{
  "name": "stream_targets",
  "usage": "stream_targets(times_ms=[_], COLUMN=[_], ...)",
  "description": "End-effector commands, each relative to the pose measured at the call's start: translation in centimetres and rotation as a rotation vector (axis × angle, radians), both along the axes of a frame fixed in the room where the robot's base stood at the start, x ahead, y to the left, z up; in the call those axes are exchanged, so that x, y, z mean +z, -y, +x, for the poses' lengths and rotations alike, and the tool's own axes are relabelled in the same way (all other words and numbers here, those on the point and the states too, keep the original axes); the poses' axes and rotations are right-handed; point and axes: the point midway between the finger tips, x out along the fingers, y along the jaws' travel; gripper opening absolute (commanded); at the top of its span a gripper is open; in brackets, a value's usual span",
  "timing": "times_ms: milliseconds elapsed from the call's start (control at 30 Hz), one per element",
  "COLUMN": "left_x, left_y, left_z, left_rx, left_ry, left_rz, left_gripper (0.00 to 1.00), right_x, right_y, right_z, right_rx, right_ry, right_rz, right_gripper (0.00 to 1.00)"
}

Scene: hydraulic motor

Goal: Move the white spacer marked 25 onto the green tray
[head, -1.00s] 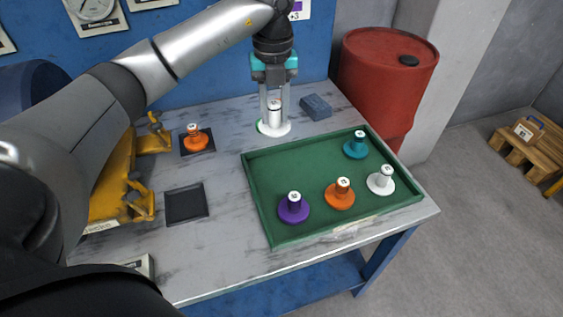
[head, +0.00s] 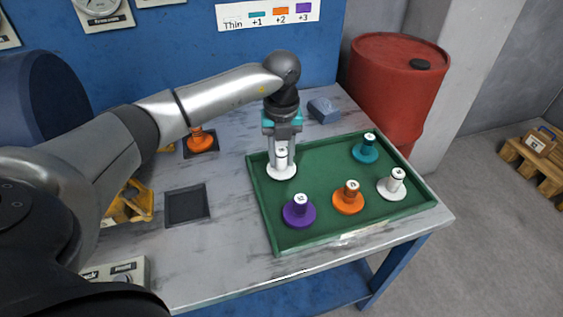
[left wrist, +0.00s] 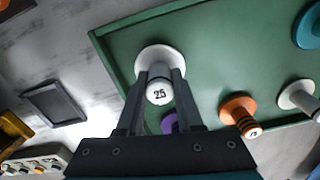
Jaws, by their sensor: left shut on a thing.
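The white spacer marked 25 (head: 281,172) is at the left end of the green tray (head: 318,160), and its 25 label reads clearly in the left wrist view (left wrist: 159,92). My left gripper (head: 281,152) is shut on its upright post, with one finger on each side. The spacer stands upright over the tray's floor, just inside the left rim. I cannot tell whether its base touches the tray. My right gripper is not in view.
The tray also holds a purple spacer (head: 299,213), an orange one (head: 348,200), a teal one (head: 366,151) and another white one (head: 392,186). An orange spacer (head: 201,142) sits on a dark pad at left. An empty dark pad (head: 187,205) lies nearer. A blue-grey block (head: 323,110) lies behind the tray.

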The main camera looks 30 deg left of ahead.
Motion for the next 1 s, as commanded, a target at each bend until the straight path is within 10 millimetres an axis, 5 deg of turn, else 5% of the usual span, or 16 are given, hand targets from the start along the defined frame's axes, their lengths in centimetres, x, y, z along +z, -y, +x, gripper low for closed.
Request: stream_targets(times_ms=[567, 600, 833, 1000], left_x=[-1.8, -1.8, -1.8, -1.7], left_y=[0.0, 0.0, 0.0, 0.0], left_z=[0.0, 0.0, 0.0, 0.0], left_rx=[0.000, 0.000, 0.000, 0.000], left_ry=[0.001, -0.001, -0.001, 0.000], left_rz=[-0.001, -0.001, -0.001, -0.001], left_gripper=[0.00, 0.37, 0.63, 0.65], right_x=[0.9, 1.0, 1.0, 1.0], right_y=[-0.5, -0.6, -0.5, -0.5], right_z=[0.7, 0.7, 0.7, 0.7], right_rx=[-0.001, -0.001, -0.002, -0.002], right_ry=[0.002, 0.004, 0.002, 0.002], right_rz=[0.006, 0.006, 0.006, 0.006], right_gripper=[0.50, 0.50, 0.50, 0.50])
